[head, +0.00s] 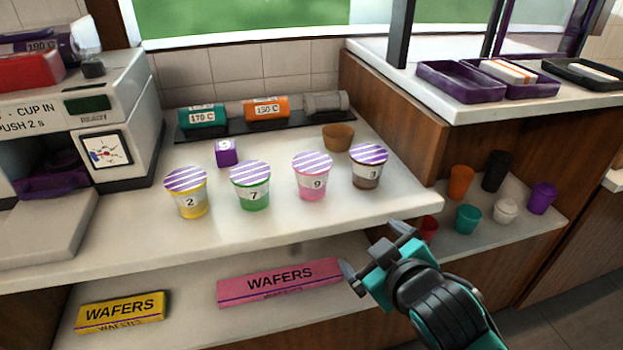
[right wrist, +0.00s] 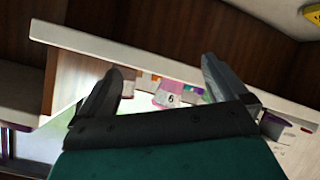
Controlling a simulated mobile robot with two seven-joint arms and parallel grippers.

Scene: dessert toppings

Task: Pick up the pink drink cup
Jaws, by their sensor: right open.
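The pink drink cup (head: 312,178) stands upright on the white counter in the head view, with a purple-and-white striped lid and the number 9. It stands between the green cup (head: 251,188) numbered 7 and the brown cup (head: 368,167) numbered 3. My right gripper (head: 375,251) is open and empty, in front of the counter edge, below and to the right of the pink cup. In the right wrist view, the pink cup (right wrist: 170,97) shows small and upside down beyond the two open fingers (right wrist: 165,88). My left gripper is not in view.
A yellow cup (head: 187,193) numbered 2 stands at the left of the row. A purple cube (head: 226,153) and a tan cup (head: 337,137) sit behind. A pink wafer box (head: 280,282) and a yellow one (head: 121,312) lie on the lower shelf. The counter's front strip is clear.

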